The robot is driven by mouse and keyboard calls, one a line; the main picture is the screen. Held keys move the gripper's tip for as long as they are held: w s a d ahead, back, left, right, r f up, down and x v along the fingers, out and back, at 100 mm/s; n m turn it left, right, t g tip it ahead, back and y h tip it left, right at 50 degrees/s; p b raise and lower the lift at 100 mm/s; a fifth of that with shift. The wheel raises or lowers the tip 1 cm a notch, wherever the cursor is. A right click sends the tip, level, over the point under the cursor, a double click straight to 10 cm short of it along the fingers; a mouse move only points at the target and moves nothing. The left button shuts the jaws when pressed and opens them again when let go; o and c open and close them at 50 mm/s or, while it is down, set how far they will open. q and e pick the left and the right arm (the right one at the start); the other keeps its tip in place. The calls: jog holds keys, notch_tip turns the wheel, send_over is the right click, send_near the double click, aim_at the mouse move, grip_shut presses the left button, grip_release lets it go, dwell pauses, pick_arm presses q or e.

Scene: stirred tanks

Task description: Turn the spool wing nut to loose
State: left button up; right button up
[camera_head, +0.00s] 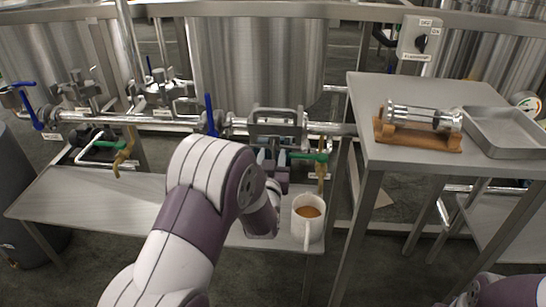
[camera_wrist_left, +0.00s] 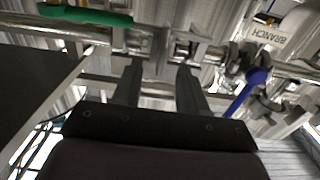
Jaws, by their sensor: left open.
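A steel pipe fitting with a squared handle-like frame (camera_head: 278,113) sits on the horizontal pipe run in the middle of the head view. My left gripper (camera_head: 272,158) is open just below and in front of it, partly hidden by my own wrist. In the left wrist view the two dark fingers of my left gripper (camera_wrist_left: 160,72) stand apart with nothing clearly held. A silver clamp-like fitting (camera_wrist_left: 160,45) shows beyond and between their tips. I cannot make out the wing nut itself or its turn. My right gripper is out of view.
A white mug (camera_head: 308,222) of brown liquid stands on the low bench's right end. Blue valve levers (camera_head: 210,115) and green handles (camera_head: 308,156) stick out near the pipe. On the right table are a glass-and-steel cylinder (camera_head: 424,117) on a wooden cradle (camera_head: 415,137) and a metal tray (camera_head: 508,142).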

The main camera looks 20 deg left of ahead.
aim_at(270, 146)
pick_arm(q)
jog(key=shift+x, duration=1.4)
grip_shut()
jog(key=shift+n+b, duration=0.3)
jog(key=n+b, duration=0.1)
jog(key=n, duration=0.1)
jog(key=n+b, duration=0.1)
jog(key=n, duration=0.2)
jog(key=a+n+b, duration=0.1)
jog(key=n, duration=0.2)
jog(key=shift+s+f, duration=0.2)
jog(key=shift+f, duration=0.2)
jog(key=n, duration=0.1)
jog(key=n+b, duration=0.1)
jog(key=n, duration=0.1)
jog(key=n+b, duration=0.1)
jog(key=shift+a+f+n, duration=0.15)
jog(key=shift+f+n, duration=0.15)
jog(key=shift+f+n+b, duration=0.2)
jog(key=shift+n+b, duration=1.15)
jog(key=shift+n, duration=0.85)
